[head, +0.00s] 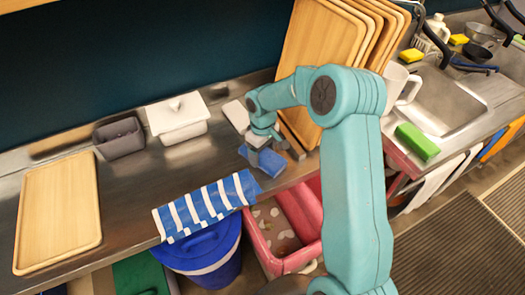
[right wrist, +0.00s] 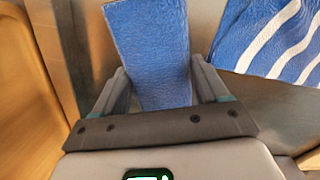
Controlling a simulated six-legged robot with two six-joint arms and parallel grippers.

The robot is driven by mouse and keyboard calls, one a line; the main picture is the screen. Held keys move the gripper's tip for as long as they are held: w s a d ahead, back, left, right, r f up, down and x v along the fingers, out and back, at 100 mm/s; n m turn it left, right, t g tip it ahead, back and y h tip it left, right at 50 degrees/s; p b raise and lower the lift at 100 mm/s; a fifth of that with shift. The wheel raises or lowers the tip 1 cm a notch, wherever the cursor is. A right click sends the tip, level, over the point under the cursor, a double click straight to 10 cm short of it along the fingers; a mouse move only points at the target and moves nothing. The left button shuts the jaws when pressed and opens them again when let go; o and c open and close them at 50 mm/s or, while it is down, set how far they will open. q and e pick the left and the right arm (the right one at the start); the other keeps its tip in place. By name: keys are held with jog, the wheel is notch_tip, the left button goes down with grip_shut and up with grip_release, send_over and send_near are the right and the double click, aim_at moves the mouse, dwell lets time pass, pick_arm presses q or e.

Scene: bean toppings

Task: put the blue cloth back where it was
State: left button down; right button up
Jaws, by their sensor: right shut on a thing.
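A plain blue cloth (head: 262,161) is in my right gripper (head: 266,146), over the steel counter right of the middle of the head view. The right wrist view shows the cloth (right wrist: 152,50) between the two fingers of my right gripper (right wrist: 162,82), sticking out past them. I cannot tell if the cloth touches the counter. A blue and white striped cloth (head: 205,207) lies over the counter's front edge, just left of the gripper; it also shows in the right wrist view (right wrist: 270,40). My left gripper is not in view.
A wooden tray (head: 60,215), a grey tub (head: 119,138) and a white lidded box (head: 178,118) stand on the counter (head: 150,180) to the left. Upright wooden trays (head: 315,50) stand behind my right arm. A blue bucket (head: 207,257) and a pink bin (head: 300,258) are below the edge.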

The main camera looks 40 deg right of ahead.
aim_at(263, 155)
jog(key=shift+s, duration=0.1)
jog(key=o, duration=1)
jog(key=shift+f, duration=0.15)
jog(key=shift+r, duration=0.7)
notch_tip(263, 155, up, 11)
jog(key=shift+r+b, duration=0.1)
jog(key=shift+b, duration=0.75)
